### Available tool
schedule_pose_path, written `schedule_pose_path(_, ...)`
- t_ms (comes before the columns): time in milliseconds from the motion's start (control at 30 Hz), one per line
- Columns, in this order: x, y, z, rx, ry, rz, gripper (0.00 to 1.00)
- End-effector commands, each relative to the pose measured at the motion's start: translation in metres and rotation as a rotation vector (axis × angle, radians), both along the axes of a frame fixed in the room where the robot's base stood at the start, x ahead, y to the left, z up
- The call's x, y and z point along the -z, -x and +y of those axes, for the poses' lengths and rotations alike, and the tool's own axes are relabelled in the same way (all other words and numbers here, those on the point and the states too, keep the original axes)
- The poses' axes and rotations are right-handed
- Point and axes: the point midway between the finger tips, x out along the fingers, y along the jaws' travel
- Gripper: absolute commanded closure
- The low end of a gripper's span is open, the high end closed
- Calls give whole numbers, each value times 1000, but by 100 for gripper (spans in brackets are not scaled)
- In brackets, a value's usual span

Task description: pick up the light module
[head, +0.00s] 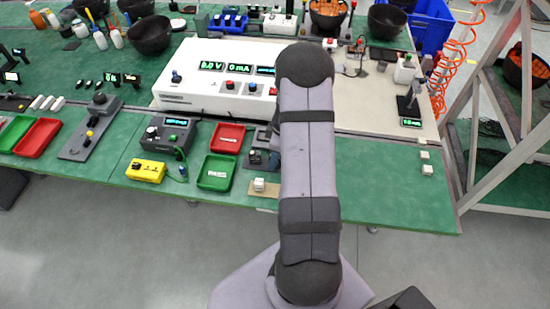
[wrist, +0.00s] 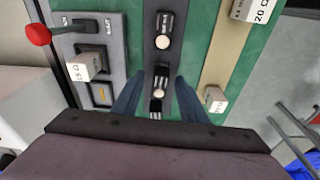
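Two small black modules with white round domes sit in line on a dark grey strip (wrist: 150,60) in the wrist view. The far one (wrist: 162,41) lies ahead of my fingertips, and the near one (wrist: 159,93) shows between my fingers. I cannot tell for sure which is the light module. My gripper (wrist: 158,82) is open, one blue-grey finger on each side of the strip. Whether the fingers touch anything is not clear. In the head view my arm hides the gripper and most of this spot.
Left of the strip is a grey panel (wrist: 118,60) with a red-ball lever (wrist: 38,35) and a marked white block (wrist: 83,66). Right are a tan strip (wrist: 222,50) and a white block (wrist: 215,98). Red (head: 228,137) and green (head: 216,172) trays stand nearby.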

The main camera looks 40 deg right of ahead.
Motion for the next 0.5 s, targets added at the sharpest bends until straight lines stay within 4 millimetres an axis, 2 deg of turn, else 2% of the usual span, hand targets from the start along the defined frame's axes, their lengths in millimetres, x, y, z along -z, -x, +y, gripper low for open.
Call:
schedule_pose_path(300, 3, 0, 0, 0, 1, -1, 61)
schedule_pose_path(467, 3, 0, 0, 1, 1, -1, 99)
schedule_pose_path(500, 3, 0, 0, 1, 1, -1, 100)
